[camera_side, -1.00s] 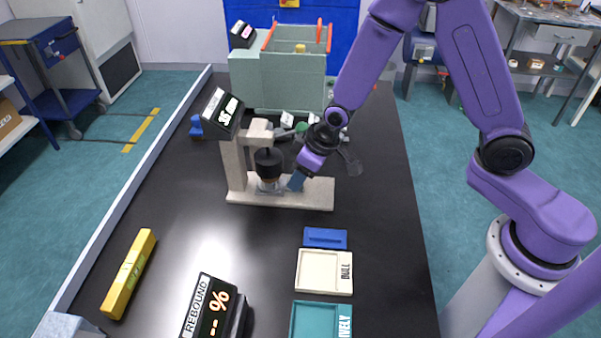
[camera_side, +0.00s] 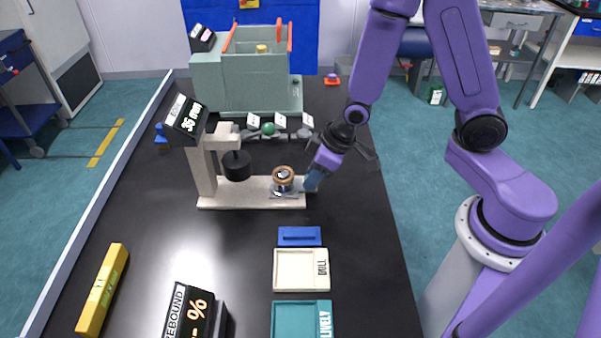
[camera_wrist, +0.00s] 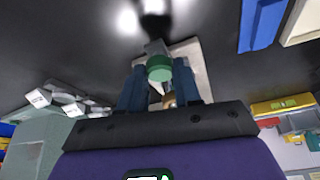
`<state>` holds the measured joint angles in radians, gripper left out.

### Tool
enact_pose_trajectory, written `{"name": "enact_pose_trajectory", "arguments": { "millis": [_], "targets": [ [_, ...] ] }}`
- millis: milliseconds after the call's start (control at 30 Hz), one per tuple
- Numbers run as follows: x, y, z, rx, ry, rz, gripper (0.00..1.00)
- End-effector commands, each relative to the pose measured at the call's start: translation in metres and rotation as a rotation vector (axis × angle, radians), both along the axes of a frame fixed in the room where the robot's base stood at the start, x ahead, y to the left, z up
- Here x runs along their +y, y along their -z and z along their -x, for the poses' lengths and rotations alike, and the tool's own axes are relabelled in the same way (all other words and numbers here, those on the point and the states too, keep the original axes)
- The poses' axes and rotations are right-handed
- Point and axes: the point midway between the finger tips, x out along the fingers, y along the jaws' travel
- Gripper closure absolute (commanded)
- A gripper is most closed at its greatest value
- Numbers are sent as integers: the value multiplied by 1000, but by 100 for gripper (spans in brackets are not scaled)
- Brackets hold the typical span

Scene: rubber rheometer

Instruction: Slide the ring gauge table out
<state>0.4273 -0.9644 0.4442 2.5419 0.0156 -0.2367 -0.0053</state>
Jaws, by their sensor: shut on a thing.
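The ring gauge is a beige stand (camera_side: 205,170) with a tilted black display (camera_side: 185,117) and a black cylinder (camera_side: 236,165) hanging from its arm. Its small silvery table (camera_side: 278,193) carries a brown ring (camera_side: 283,175) and lies on the beige base, to the right of the cylinder and clear of it. My gripper (camera_side: 311,181) is at the table's right end, shut on it; its fingers hide the grip point. In the wrist view, the blue fingers (camera_wrist: 158,90) flank a green round part (camera_wrist: 159,69), with the beige base behind.
A pale green machine (camera_side: 245,80) stands behind the gauge. In front lie a blue block (camera_side: 299,236), a cream tray (camera_side: 300,284) and a teal tray (camera_side: 277,312). The rebound display (camera_side: 188,315) and a yellow bar (camera_side: 104,285) are at front left. Black tabletop is free left of the trays.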

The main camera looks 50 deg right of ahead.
Motion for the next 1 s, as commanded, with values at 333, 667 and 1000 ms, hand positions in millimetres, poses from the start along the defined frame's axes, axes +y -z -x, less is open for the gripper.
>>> {"name": "enact_pose_trajectory", "arguments": {
  "millis": [333,667,1000],
  "targets": [
    [-12,0,11,1,7,1,100],
    [-14,1,13,8,10,5,61],
    [-11,0,11,2,4,2,42]
  ]
}}
